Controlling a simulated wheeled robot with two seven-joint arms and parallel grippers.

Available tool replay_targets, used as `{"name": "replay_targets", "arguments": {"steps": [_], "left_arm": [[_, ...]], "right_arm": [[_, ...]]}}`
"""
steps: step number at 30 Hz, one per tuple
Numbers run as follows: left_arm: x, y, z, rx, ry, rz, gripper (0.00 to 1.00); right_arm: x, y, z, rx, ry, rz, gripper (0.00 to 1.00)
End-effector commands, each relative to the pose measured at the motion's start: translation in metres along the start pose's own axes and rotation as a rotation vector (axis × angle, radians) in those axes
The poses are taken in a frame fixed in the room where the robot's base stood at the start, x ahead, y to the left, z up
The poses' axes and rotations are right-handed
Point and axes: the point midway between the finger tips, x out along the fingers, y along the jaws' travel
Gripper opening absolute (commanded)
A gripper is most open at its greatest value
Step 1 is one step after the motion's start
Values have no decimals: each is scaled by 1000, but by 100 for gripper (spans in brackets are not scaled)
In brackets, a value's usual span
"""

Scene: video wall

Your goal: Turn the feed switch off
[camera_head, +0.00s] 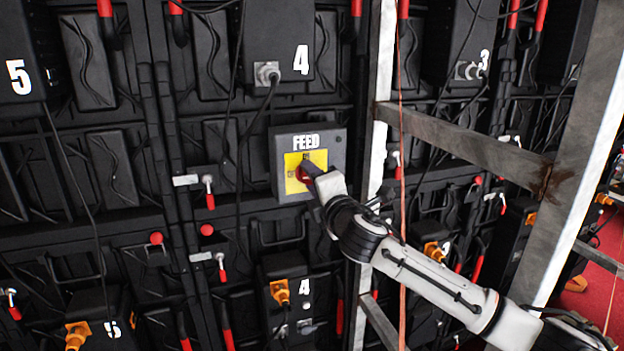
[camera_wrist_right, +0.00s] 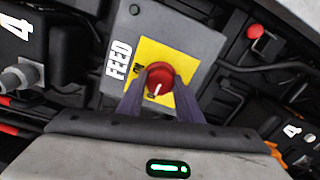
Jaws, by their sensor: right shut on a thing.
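The feed switch box (camera_head: 338,150) is dark grey, marked FEED, with a yellow plate (camera_head: 292,160) and a red knob (camera_head: 302,175). In the right wrist view, the red knob (camera_wrist_right: 160,74) carries a white line near its lower edge. Small dark lettering shows on the yellow plate (camera_wrist_right: 148,48), partly covered by a finger. My right gripper (camera_head: 310,170) reaches the knob from the lower right. Its two fingers (camera_wrist_right: 158,88) lie on either side of the knob, shut on it. In the head view the gripper hides part of the knob and plate. My left gripper is not in view.
Black video-wall panels with red-handled levers (camera_head: 210,192) and hanging cables surround the box. A metal upright (camera_head: 376,130) stands just right of it, with a crossbar (camera_head: 460,142) extending right. A panel box marked 4 (camera_head: 281,40) hangs above.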

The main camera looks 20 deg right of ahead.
Motion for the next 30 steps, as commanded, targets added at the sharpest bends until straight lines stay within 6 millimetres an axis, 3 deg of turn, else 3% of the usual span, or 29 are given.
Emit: {"name": "replay_targets", "arguments": {"steps": [17, 18, 21, 30], "left_arm": [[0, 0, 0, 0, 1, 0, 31], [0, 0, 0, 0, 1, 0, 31], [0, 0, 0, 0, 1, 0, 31], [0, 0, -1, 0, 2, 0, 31]], "right_arm": [[0, 0, 0, -39, 1, 0, 10], [0, 0, 0, -39, 1, 0, 34], [0, 0, 0, -38, 1, 0, 51], [-1, 0, 0, -36, 0, 0, 51]]}}
